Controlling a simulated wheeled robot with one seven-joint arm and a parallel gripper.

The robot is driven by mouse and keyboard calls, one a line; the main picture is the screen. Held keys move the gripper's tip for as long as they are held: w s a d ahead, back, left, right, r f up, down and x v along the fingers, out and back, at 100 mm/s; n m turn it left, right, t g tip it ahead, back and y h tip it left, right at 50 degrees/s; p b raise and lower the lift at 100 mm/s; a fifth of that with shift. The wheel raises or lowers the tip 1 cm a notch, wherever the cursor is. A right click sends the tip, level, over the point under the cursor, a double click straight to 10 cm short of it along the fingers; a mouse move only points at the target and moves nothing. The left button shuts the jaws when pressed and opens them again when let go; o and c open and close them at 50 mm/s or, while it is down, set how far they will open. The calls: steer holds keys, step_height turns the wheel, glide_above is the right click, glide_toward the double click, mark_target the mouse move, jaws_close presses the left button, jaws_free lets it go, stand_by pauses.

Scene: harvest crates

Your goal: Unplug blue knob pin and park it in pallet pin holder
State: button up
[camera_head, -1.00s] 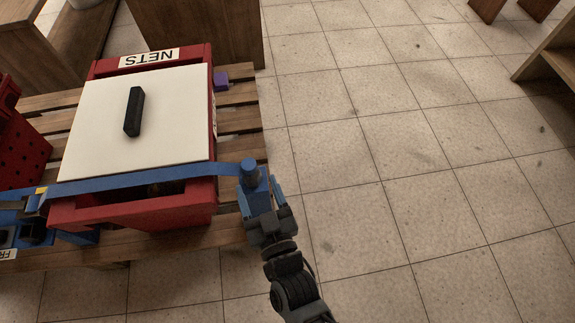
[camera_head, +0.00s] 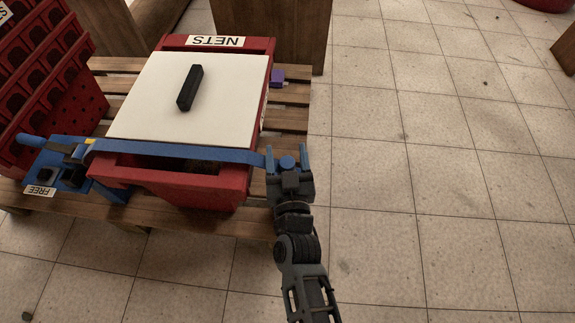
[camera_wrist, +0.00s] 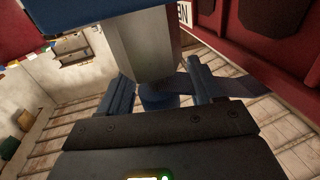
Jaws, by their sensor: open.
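The blue knob pin (camera_head: 287,162) shows as a round blue knob at the right end of a blue strap (camera_head: 190,152). My gripper (camera_head: 288,157) is open, with one finger on each side of the knob. In the wrist view, a dark blue round part (camera_wrist: 157,96) lies between my spread fingers, beside the blue strap (camera_wrist: 228,86). Contact between fingers and knob cannot be told. A grey faceted post (camera_wrist: 145,45) stands just beyond the fingers. No pin holder can be identified for certain; a small purple block (camera_head: 277,76) sits at the pallet's right side.
The strap crosses the front of a red NETS crate (camera_head: 170,182) with a white lid (camera_head: 225,95) and black handle (camera_head: 190,88). A blue fixture labelled FREE (camera_head: 42,190) is at left beside perforated red crates (camera_head: 60,85). The tiled floor at right is clear.

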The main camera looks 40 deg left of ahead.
steer(key=c, duration=1.1)
steer(key=shift+o, duration=0.2)
steer(key=shift+r+p, duration=0.65)
steer(key=shift+r, duration=0.1)
step_height(320, 180, up, 3)
steer(key=p, duration=0.2)
steer(key=shift+r+p, duration=0.1)
steer(key=shift+p, duration=0.25)
steer(key=s+d+r+b, duration=0.1)
steer(key=d+r+b, duration=0.1)
steer(key=d+r, duration=0.4)
steer(key=d, duration=0.5)
steer(key=shift+s+d+r+b, duration=0.15)
steer(key=shift+s+d+b, duration=0.15)
steer(key=shift+d+b, duration=0.1)
steer(key=shift+a+r, duration=0.1)
steer(key=shift+r, duration=0.05)
